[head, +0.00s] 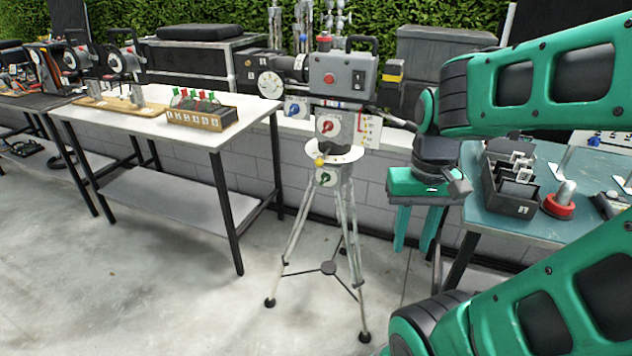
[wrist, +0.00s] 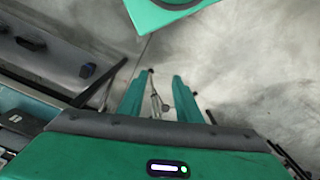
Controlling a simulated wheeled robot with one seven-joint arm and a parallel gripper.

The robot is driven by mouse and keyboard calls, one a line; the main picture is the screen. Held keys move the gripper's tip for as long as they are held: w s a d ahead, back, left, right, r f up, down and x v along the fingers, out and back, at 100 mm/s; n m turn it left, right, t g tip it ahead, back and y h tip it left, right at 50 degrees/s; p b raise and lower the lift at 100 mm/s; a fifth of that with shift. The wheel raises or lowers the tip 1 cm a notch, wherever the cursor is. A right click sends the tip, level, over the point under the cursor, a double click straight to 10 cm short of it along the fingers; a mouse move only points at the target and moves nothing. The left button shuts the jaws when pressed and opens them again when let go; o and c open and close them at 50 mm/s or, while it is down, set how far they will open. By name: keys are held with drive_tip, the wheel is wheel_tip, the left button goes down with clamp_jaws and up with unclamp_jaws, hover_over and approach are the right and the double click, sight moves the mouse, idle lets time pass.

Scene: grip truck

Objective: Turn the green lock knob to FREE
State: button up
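The green lock knob (head: 326,178) sits on a small pale plate low on the tripod-mounted camera head, below a white disc. The label by it is too small to read. A red knob (head: 328,126) is above it, and a blue knob (head: 294,109) is up to the left. My gripper (head: 414,245) hangs fingers down, to the right of the tripod and apart from the knob. In the wrist view, its two green fingers (wrist: 160,88) stand apart with nothing held. The green knob does not show clearly there.
The tripod (head: 344,230) stands on bare concrete, its legs spread. A white-topped table (head: 150,125) is left of it. A teal table (head: 490,215) with a dark divided box (head: 510,188) is close to the right of my gripper. A block wall (head: 375,185) runs behind.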

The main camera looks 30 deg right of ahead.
drive_tip(key=shift+w+a, duration=0.1)
drive_tip(key=o, duration=0.4)
drive_tip(key=shift+o, duration=0.7)
drive_tip(key=shift+s+r, duration=0.2)
drive_tip(key=shift+s, duration=0.25)
drive_tip(key=w+d+f+m+g+h, duration=0.1)
drive_tip(key=w+d+f+h, duration=0.25)
drive_tip(key=w, duration=0.25)
drive_tip(key=w+d+f+m+g+h, duration=0.1)
drive_tip(key=w+d+f+h, duration=0.1)
drive_tip(key=w+d+f, duration=0.3)
drive_tip(key=n+t+h, duration=0.9)
drive_tip(key=n+t, duration=0.1)
drive_tip(key=t, duration=0.3)
approach(322, 181)
drive_tip(key=x, duration=0.8)
drive_tip(key=shift+w+d, duration=0.1)
drive_tip(key=shift+d, duration=0.2)
